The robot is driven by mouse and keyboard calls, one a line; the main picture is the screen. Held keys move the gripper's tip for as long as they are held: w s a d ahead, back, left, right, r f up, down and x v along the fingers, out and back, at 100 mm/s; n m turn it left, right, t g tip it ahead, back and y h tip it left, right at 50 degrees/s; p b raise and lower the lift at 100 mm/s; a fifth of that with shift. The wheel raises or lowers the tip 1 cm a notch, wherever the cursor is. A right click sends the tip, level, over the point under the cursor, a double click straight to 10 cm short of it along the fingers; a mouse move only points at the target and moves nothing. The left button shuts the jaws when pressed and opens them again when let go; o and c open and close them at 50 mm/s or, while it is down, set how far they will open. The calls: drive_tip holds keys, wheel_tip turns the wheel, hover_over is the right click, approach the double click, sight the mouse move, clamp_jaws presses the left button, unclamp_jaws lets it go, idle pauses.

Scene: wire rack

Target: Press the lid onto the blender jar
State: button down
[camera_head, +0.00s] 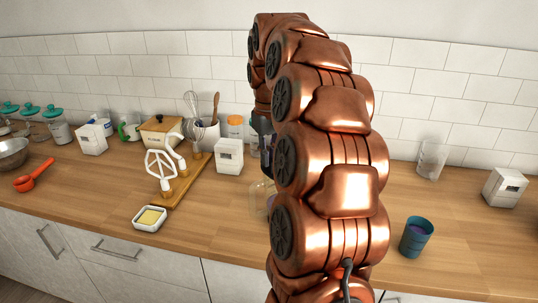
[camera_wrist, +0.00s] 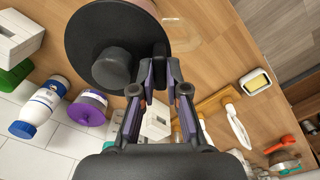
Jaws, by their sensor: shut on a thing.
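A round black lid (camera_wrist: 84,40) with a raised knob (camera_wrist: 112,68) fills the upper left-middle of the wrist view. My gripper (camera_wrist: 161,55) is shut on the lid at its right-hand edge. A clear outline, apparently the blender jar (camera_wrist: 182,34), shows beside and partly under the lid. In the head view the clear jar (camera_head: 259,198) stands on the counter, mostly hidden behind my copper arm. The lid is hidden by my arm in that view. I cannot tell whether the lid touches the jar.
A white box (camera_head: 229,157) and a wooden board (camera_head: 184,186) with whisk attachments stand left of my arm. A butter dish (camera_head: 149,218) sits near the front. A blue cup (camera_head: 416,237) stands right. The counter between cup and wall has free room.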

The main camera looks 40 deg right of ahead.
drive_tip(key=c, duration=1.1)
unclamp_jaws()
drive_tip(key=shift+o, duration=0.4)
drive_tip(key=shift+o, duration=1.2)
drive_tip(key=shift+r, duration=0.15)
drive_tip(key=shift+r+p, duration=1.45)
drive_tip(key=shift+r, duration=2)
drive_tip(key=shift+f, duration=0.2)
